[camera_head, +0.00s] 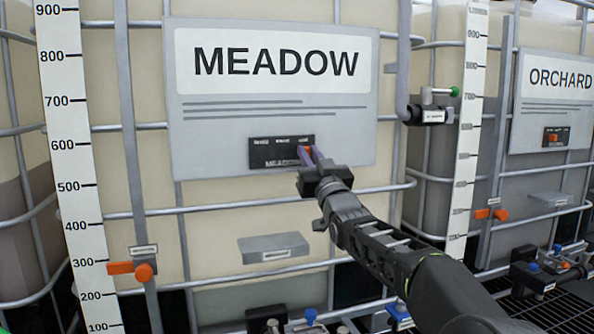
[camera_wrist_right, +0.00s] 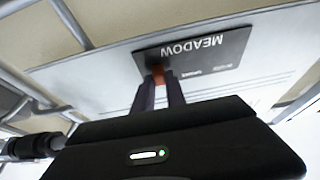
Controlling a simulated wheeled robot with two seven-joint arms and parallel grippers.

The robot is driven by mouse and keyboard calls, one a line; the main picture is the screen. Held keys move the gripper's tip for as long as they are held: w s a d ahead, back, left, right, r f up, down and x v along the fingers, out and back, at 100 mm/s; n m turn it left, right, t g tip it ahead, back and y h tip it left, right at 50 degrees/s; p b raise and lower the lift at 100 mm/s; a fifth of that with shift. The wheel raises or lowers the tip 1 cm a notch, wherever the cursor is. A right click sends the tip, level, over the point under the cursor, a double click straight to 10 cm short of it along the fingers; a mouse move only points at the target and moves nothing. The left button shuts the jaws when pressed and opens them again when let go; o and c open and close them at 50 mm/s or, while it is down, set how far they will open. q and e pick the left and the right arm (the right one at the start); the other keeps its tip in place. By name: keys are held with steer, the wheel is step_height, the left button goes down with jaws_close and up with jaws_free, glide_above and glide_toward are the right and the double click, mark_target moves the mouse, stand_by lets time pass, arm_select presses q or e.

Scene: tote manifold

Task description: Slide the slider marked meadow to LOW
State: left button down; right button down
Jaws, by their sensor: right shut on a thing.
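The small black slider panel marked MEADOW (camera_head: 270,154) sits low on the large MEADOW sign (camera_head: 275,55) of the tote. Small position labels run along the panel's top, too blurred to read. The orange slider knob (camera_head: 308,150) is at the panel's right end in the head view. My right gripper (camera_head: 310,156) is shut on the knob, its fingers partly covering it. In the right wrist view, the panel (camera_wrist_right: 205,52) appears upside down, and the knob (camera_wrist_right: 158,71) shows between the fingertips (camera_wrist_right: 159,82) at its left end. My left gripper is out of view.
An ORCHARD sign (camera_head: 556,90) with its own orange-knobbed slider panel (camera_head: 552,138) is at the right. Metal cage bars surround the totes. A green-tipped valve (camera_head: 435,108) and a grey box (camera_head: 273,247) stand near my right arm. Pipes and fittings lie below.

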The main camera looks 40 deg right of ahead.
steer(key=shift+s+d, duration=0.1)
steer(key=shift+d, duration=0.1)
steer(key=c, duration=1.4)
jaws_free()
steer(key=shift+d, duration=0.1)
steer(key=shift+o, duration=0.2)
